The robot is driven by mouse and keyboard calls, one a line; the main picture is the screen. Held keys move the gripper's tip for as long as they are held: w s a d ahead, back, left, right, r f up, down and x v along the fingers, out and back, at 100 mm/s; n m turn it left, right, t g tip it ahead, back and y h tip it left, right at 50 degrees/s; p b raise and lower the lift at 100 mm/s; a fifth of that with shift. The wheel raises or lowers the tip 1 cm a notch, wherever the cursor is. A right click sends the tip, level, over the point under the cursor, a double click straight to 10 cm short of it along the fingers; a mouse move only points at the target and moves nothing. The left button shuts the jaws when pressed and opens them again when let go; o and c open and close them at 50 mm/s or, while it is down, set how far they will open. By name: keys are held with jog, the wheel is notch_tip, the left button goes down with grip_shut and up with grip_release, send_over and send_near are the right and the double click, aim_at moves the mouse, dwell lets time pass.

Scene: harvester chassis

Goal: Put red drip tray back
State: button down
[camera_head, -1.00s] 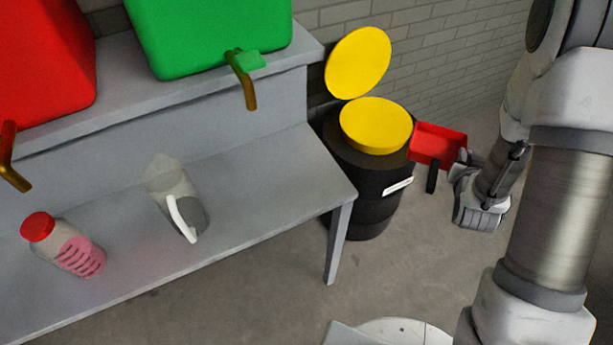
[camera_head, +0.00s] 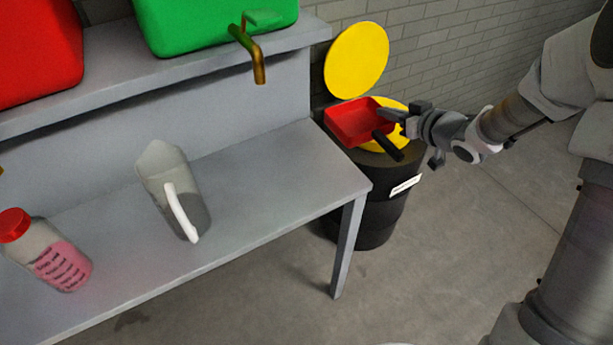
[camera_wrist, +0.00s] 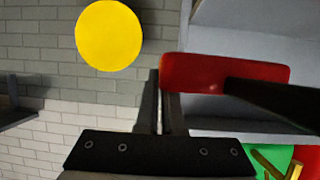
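The red drip tray (camera_head: 352,124), a shallow box with a black handle (camera_head: 388,146), is held in the air in front of the yellow top of the black drum. My gripper (camera_head: 388,114) is at the tray's right end, and its fingers look closed on the tray's edge. In the wrist view, the narrow dark fingers (camera_wrist: 166,100) meet the left end of the red tray (camera_wrist: 205,73). The black handle (camera_wrist: 270,102) juts toward the lower right there. The exact contact is partly hidden.
The black drum (camera_head: 376,212) has a raised yellow lid (camera_head: 356,60). The grey bench (camera_head: 270,185) holds a clear jug (camera_head: 172,185) and a red-capped bottle (camera_head: 50,255). A green tank (camera_head: 215,22) with a brass tap (camera_head: 257,62) and a red tank (camera_head: 35,50) stand on the upper shelf.

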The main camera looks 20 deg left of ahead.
jog(key=shift+a+f+n+g+y, duration=0.15)
jog(key=shift+a+n+g+y, duration=0.15)
jog(key=b, duration=0.5)
send_over(332, 164)
notch_tip(332, 164, down, 7)
jog(key=shift+r, duration=0.15)
jog(key=shift+f+b, duration=0.9)
jog(key=shift+f, duration=1.05)
jog(key=shift+f, duration=0.1)
jog(key=shift+f, duration=0.2)
jog(key=c, duration=1.1)
grip_release()
jog(key=shift+r, duration=0.1)
jog(key=shift+o, duration=0.2)
